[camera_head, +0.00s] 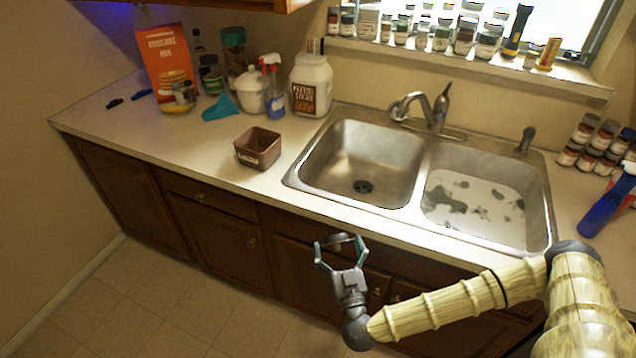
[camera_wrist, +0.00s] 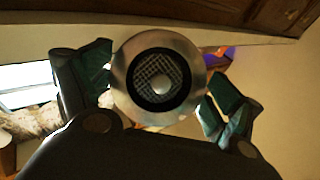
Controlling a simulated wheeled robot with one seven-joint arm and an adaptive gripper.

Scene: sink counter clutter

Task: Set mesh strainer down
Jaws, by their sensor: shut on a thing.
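The mesh strainer (camera_wrist: 160,78) is a small round metal piece with a shiny rim, a dark ring, a mesh centre and a knob in the middle. In the wrist view it sits between the two fingers of my gripper (camera_wrist: 158,95), face toward the camera. In the head view my gripper (camera_head: 340,252) is in front of the counter's front edge, below the left basin. The strainer shows there as a small dark and metal shape (camera_head: 340,240) between the fingertips. My gripper is shut on it, apart from the counter.
The double sink has an empty left basin (camera_head: 365,150) and a right basin (camera_head: 475,205) with whitish, dark-blotched contents. A brown square container (camera_head: 257,148) stands left of the sink. Bare counter (camera_head: 190,135) lies around it. Bottles, a jar and a box stand at the back left.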

